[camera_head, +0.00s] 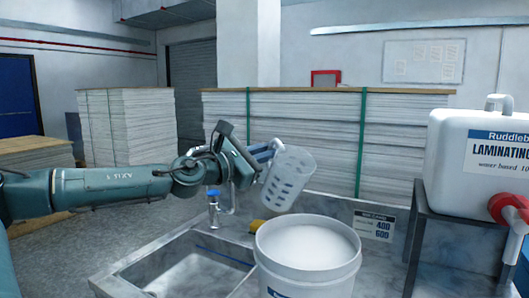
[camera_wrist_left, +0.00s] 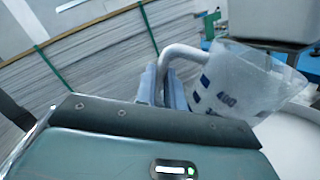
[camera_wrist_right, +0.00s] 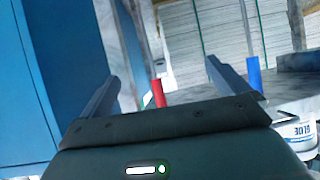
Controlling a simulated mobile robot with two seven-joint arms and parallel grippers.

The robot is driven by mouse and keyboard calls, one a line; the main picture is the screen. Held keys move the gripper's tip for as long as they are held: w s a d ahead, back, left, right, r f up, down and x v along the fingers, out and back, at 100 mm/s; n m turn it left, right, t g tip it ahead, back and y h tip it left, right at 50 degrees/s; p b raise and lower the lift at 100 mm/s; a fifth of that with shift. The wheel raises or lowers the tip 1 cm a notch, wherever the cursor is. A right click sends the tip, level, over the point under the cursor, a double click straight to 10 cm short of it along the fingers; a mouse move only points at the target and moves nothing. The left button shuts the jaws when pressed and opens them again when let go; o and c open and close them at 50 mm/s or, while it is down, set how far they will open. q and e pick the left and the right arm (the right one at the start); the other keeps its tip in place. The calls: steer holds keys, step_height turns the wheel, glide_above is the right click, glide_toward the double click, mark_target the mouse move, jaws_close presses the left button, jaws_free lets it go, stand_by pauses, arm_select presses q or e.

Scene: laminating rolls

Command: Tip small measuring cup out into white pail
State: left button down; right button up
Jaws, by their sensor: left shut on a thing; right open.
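A translucent measuring cup (camera_head: 288,178) with dark marks hangs in the air, tilted, above and just behind the left part of the white pail's rim. The white pail (camera_head: 308,278) stands upright at the front of the counter, with pale white contents near its top. My left gripper (camera_head: 262,155) is shut on the cup's handle; in the left wrist view the cup (camera_wrist_left: 238,85) shows a "400" mark beside the pail (camera_wrist_left: 300,145). Whether the cup holds liquid I cannot tell. My right gripper (camera_wrist_right: 163,82) is open and empty, outside the head view.
A sink (camera_head: 185,268) with a blue-topped tap (camera_head: 214,203) lies left of the pail. A yellow block (camera_head: 257,225) lies behind it. A sign (camera_head: 375,224) reading 400 and 600 stands behind right. A laminating jug (camera_head: 465,150) with a red tap (camera_head: 510,210) sits on a dark stand.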

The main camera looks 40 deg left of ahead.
steer(key=shift+s+a+f, duration=0.15)
steer(key=shift+s+a, duration=0.05)
steer(key=shift+s, duration=0.15)
arm_select(q)
steer(key=shift+a+n+g+p, duration=0.1)
steer(key=shift+n+g+p, duration=0.2)
steer(key=shift+n+p, duration=0.7)
steer(key=shift+f+n+y, duration=0.25)
steer(key=shift+n+y, duration=0.15)
steer(key=shift+n, duration=0.2)
arm_select(e)
steer(key=shift+r, duration=0.9)
arm_select(q)
steer(key=shift+r+p, duration=2.7)
steer(key=shift+r, duration=0.25)
arm_select(e)
steer(key=shift+w+d+r, duration=0.1)
steer(key=shift+r, duration=1.3)
steer(key=shift+w+d+r, duration=0.1)
steer(key=shift+r, duration=1.3)
